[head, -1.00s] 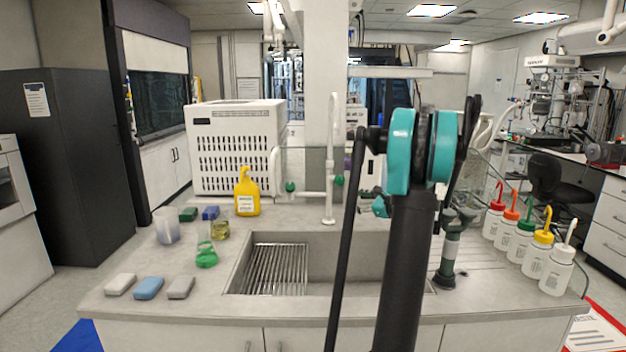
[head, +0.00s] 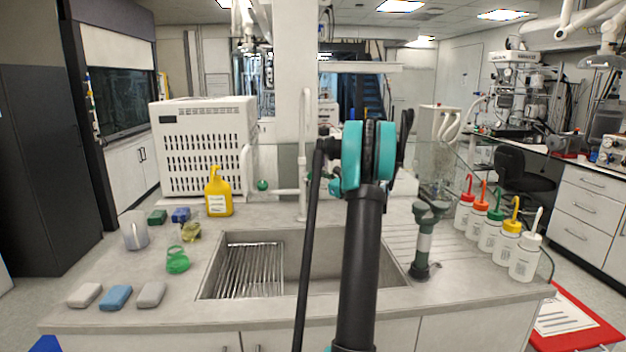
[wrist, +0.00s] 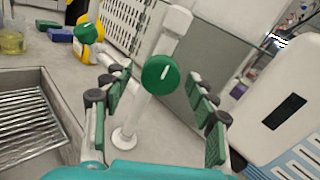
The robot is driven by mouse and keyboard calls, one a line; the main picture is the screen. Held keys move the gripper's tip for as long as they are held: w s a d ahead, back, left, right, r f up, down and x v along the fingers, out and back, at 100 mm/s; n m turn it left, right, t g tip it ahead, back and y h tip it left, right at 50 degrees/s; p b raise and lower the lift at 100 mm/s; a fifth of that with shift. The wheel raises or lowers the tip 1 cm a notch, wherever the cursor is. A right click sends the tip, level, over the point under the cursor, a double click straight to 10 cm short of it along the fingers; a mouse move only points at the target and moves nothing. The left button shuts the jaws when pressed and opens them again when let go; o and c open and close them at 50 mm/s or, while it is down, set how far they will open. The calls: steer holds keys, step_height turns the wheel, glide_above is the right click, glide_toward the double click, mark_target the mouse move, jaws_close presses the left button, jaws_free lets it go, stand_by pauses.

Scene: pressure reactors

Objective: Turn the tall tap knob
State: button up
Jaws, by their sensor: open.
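The tall white tap (head: 303,150) stands behind the sink. In the wrist view its post (wrist: 134,112) rises from a round base, and a round green knob (wrist: 160,74) with a white mark shows in front of it. My gripper (wrist: 157,80) is open, with one green-padded finger left and one right of this knob in the picture. Neither finger visibly touches it; the depth gap is hard to judge. A second green knob (wrist: 87,33) is at the upper left, also in the head view (head: 262,185). My arm hides my fingers and the nearer knob in the head view.
The sink (head: 235,232) with a metal rack lies in front of the tap. A yellow bottle (head: 218,195) and a white perforated box (head: 203,145) stand left. A grey-green fixture (head: 425,240) and several wash bottles (head: 523,260) stand right. A glass panel (wrist: 210,70) is close behind the tap.

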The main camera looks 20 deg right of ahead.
steer(key=shift+x, duration=0.85)
steer(key=c, duration=1.2)
steer(key=n, duration=0.3)
steer(key=shift+n, duration=2.1)
